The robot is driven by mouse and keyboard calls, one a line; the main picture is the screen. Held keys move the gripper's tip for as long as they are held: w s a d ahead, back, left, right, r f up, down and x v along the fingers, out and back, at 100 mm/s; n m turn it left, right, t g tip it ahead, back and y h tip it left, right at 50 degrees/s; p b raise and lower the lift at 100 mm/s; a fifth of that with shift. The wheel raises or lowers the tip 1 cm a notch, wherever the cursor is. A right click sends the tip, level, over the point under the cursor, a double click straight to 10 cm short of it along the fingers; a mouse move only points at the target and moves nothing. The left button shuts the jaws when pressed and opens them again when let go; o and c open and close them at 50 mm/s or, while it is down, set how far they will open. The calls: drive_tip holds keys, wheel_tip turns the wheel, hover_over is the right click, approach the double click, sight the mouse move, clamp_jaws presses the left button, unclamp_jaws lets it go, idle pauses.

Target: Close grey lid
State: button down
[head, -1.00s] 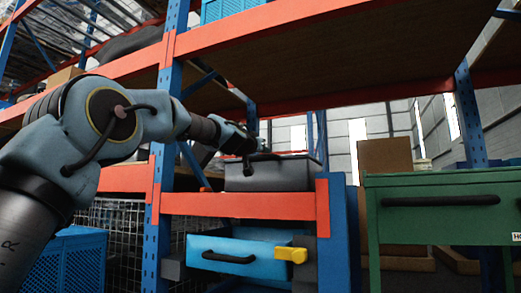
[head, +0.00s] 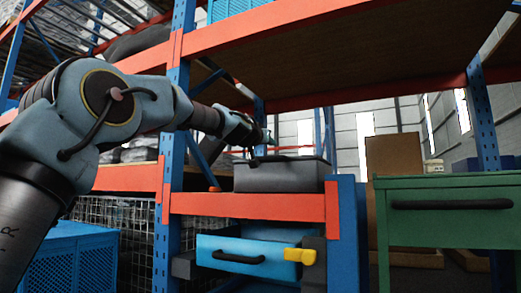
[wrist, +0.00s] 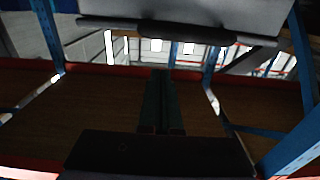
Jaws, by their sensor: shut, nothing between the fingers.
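The grey box (head: 283,178) stands on the orange-edged shelf. Its grey lid (head: 297,158) lies across the top and looks level or nearly so; whether it is fully down I cannot tell. My gripper (head: 268,138) is above the left part of the lid, in front of the upright behind. In the wrist view, which appears upside down, a grey panel with a dark handle, likely the lid (wrist: 255,30), fills the top. My gripper's fingers (wrist: 161,80) are together and empty, with a visible gap to that panel. Contact elsewhere is hidden.
A blue drawer (head: 230,249) with a yellow block (head: 300,256) is below the shelf. A green drawer cabinet (head: 450,225) stands at right.

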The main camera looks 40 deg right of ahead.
drive_tip(key=s+a+f+b, duration=0.3)
drive_tip(key=a+f+b, duration=0.1)
drive_tip(key=a+b, duration=0.1)
drive_tip(key=shift+v, duration=0.75)
drive_tip(key=shift+f, duration=0.1)
